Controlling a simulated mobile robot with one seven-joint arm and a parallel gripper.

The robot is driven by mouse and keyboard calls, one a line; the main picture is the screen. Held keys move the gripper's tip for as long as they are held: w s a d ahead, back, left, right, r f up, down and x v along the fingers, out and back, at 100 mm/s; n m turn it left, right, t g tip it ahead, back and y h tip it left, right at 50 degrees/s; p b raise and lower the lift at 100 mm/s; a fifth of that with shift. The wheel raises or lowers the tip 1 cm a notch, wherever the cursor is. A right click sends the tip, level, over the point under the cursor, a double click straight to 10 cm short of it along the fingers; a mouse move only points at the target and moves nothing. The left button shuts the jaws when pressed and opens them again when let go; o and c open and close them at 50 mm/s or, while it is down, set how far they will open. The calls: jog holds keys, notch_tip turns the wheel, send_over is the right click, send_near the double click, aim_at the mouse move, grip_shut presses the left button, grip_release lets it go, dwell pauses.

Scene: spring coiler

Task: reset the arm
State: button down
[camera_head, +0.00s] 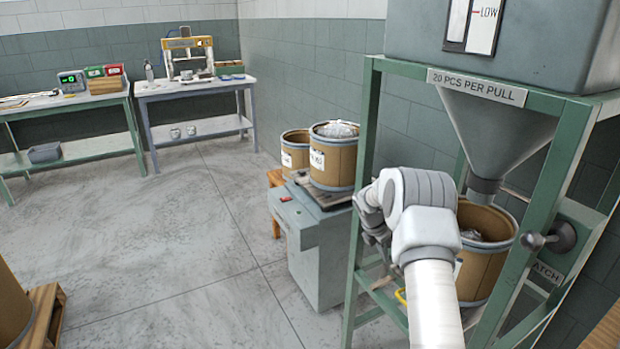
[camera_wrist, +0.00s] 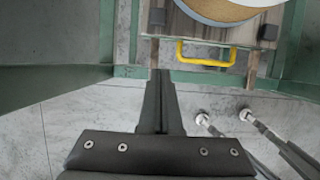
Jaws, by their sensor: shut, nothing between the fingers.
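My arm reaches up from the bottom of the head view, and its wrist bends left in front of the green hopper stand. My gripper shows partly at the wrist's left side in the head view, where the wrist hides much of it. In the wrist view my gripper (camera_wrist: 160,76) has its dark fingers together, with nothing held. The fingertips lie just left of a yellow handle (camera_wrist: 207,64) in that picture, apart from it as far as I can tell.
The green stand (camera_head: 363,200) surrounds the arm closely. A drum (camera_head: 485,270) sits under the funnel (camera_head: 490,130), right of my wrist. A black knob (camera_head: 560,237) is farther right. A grey cabinet (camera_head: 318,260) bears another drum (camera_head: 333,165). Open floor (camera_head: 180,250) lies left.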

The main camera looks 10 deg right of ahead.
jog(key=s+a+r+m+t, duration=0.1)
jog(key=s+a+r+m, duration=0.35)
jog(key=r, duration=0.45)
jog(key=s+a+r+m+y, duration=0.1)
jog(key=s+a+r+m, duration=0.25)
jog(key=s+r, duration=0.4)
jog(key=s+a+r+m+t, duration=0.1)
jog(key=s+a+r+m, duration=0.25)
jog(key=r, duration=0.65)
jog(key=s+a+r+m+t+y, duration=0.15)
jog(key=s+a+m, duration=0.35)
jog(key=s, duration=0.7)
jog(key=s+a+r+m+t+y, duration=0.15)
jog(key=s+a+m, duration=0.35)
jog(key=s, duration=0.7)
notch_tip(320, 180, up, 14)
jog(key=p, duration=1.4)
jog(key=shift+r+g+p, duration=0.25)
jog(key=shift+g+p, duration=0.15)
